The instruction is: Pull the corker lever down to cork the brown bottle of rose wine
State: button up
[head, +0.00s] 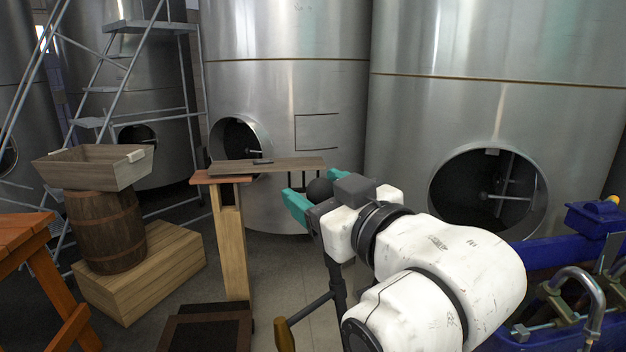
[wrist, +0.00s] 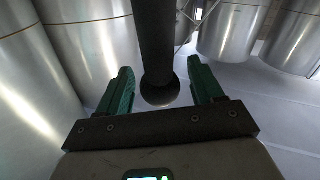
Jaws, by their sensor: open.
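My gripper (head: 311,191) is in the middle of the head view, its teal fingers open. In the wrist view, a thick dark rod (wrist: 154,40) comes down from the top edge to a round end (wrist: 160,93). The rod's end lies between the two open green fingers of my gripper (wrist: 160,72), with gaps on both sides. The brown bottle is not seen in either view; my arm covers much of the head view's lower right.
A wooden stand with a plank top (head: 270,167) is left of my gripper. A wooden trough (head: 95,167) sits on a barrel (head: 104,232) farther left. Large steel tanks (head: 285,90) stand behind. Blue machinery (head: 560,250) is at right. Some floor is bare near the stand.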

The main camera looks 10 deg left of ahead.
jog(key=shift+x, duration=0.8)
grip_shut()
